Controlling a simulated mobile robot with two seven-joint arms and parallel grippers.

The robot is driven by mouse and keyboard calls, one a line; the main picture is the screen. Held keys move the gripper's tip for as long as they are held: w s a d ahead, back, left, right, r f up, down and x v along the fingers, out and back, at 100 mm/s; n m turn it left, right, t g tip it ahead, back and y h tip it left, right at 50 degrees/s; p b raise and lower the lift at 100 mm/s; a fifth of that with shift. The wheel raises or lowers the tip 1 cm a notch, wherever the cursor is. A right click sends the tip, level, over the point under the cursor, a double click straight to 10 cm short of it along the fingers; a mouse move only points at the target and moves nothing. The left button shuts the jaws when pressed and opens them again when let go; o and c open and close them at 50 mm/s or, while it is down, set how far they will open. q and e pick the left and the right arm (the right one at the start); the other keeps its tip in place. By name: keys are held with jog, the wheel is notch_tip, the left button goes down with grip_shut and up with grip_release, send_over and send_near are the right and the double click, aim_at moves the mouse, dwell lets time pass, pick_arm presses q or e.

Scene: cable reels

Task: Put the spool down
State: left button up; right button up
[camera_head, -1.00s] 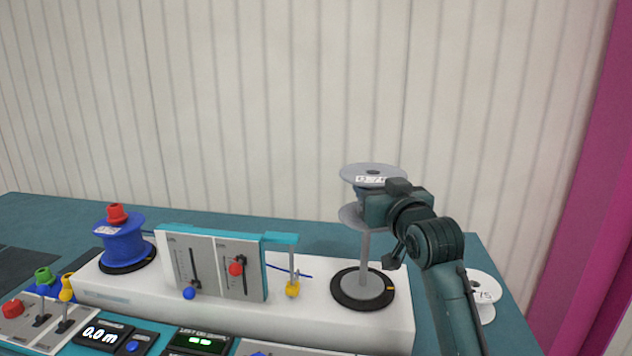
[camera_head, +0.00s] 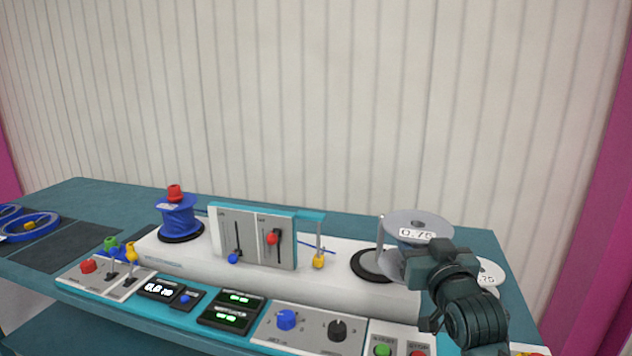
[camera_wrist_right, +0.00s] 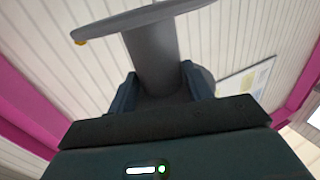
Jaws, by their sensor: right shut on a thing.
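A grey spool (camera_head: 418,222) with a white label reading 0.75 is held at the right of the head view, in front of the right-hand spindle (camera_head: 380,238) and its black round base. My right gripper (camera_head: 420,262) is shut on the spool's core, between its flanges. The right wrist view shows the grey core (camera_wrist_right: 152,55) between the two fingers (camera_wrist_right: 160,88), with one flange above. The spool is off the spindle and appears raised above the bench. Its lower flange is partly hidden by the gripper. My left gripper is not in view.
A second pale spool (camera_head: 490,274) sits at the bench's right end, partly behind my arm. A blue spool (camera_head: 180,218) with a red cap stands on the left spindle. Control panels with knobs and displays (camera_head: 232,308) line the front. Blue cable coils (camera_head: 30,224) lie far left.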

pick_arm(q)
jog(key=p, duration=0.1)
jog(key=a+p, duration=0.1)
jog(key=p, duration=0.1)
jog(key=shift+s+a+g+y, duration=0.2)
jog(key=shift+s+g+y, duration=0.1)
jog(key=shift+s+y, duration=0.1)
pick_arm(e)
jog(key=s+f, duration=0.5)
jog(key=s, duration=0.5)
jog(key=s+f+h, duration=0.1)
jog(key=s+f, duration=0.3)
jog(key=s, duration=0.6)
jog(key=shift+s+d+f+m, duration=0.25)
jog(key=shift+d+f+m, duration=0.05)
jog(key=shift+d+f, duration=0.05)
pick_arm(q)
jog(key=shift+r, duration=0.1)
